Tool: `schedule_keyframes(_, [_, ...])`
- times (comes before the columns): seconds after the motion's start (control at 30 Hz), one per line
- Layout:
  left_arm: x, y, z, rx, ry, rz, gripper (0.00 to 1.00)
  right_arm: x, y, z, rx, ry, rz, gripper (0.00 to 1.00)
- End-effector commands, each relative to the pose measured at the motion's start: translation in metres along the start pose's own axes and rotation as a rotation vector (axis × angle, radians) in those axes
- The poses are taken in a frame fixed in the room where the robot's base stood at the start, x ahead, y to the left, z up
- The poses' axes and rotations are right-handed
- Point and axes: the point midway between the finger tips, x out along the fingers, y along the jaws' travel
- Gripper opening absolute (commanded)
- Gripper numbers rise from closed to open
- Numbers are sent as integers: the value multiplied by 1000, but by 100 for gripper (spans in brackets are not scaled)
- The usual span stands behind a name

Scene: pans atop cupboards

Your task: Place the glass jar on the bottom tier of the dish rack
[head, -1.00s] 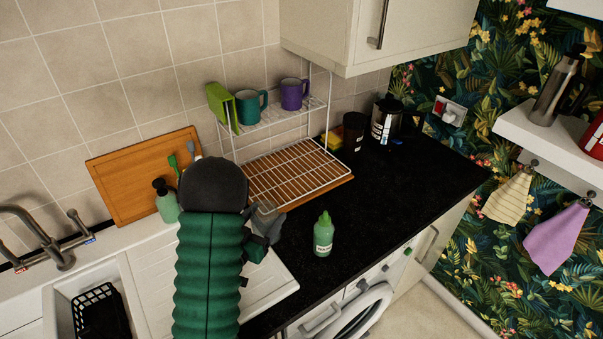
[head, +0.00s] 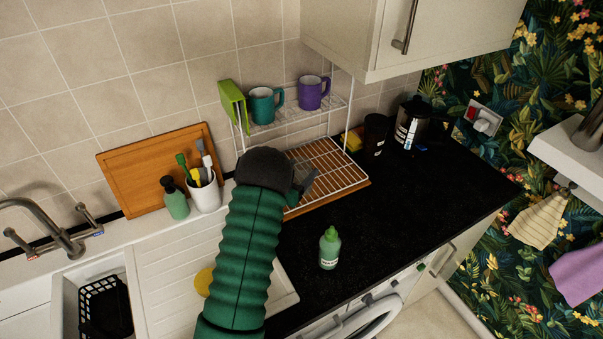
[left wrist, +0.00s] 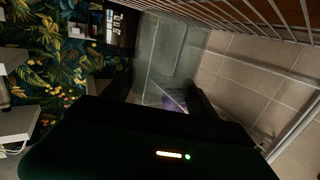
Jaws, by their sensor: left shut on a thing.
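The dish rack (head: 331,168) stands on the black worktop, with a wire bottom tier over a wooden base and a smaller upper tier. My left gripper (head: 299,187) is at the near left edge of the bottom tier, mostly hidden behind my green arm. In the left wrist view, my left gripper (left wrist: 163,92) is shut on the clear glass jar (left wrist: 160,48), which lies between its two fingers. Rack wires run along the top right there, close to the jar. I cannot tell whether the jar touches the tier. My right gripper is not in view.
The upper tier holds a green item (head: 233,104), a teal mug (head: 264,106) and a purple mug (head: 311,94). A green bottle (head: 329,249) stands in front of the rack. A utensil cup (head: 205,195) is left of my arm. The bottom tier's visible right part is clear.

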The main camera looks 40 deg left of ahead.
Motion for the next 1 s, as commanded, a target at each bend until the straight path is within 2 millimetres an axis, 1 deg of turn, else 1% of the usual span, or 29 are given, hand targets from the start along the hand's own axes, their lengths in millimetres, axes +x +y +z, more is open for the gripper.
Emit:
schedule_keyframes(0.1, [14,-4,-3,1,5,1,7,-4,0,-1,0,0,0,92])
schedule_keyframes(0.2, [13,-4,21,-2,-2,0,7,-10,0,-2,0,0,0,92])
schedule_keyframes(0.3, [14,-5,33,-2,1,-1,7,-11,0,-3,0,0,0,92])
schedule_keyframes(0.53, [15,-6,35,-1,4,0,7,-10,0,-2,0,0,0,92])
schedule_keyframes(0.57, [15,-6,36,-2,2,-1,71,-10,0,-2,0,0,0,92])
schedule_keyframes(0.7, [14,-6,36,-1,2,0,89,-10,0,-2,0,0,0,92])
schedule_keyframes(1.0, [13,-5,36,-1,1,-1,89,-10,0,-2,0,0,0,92])
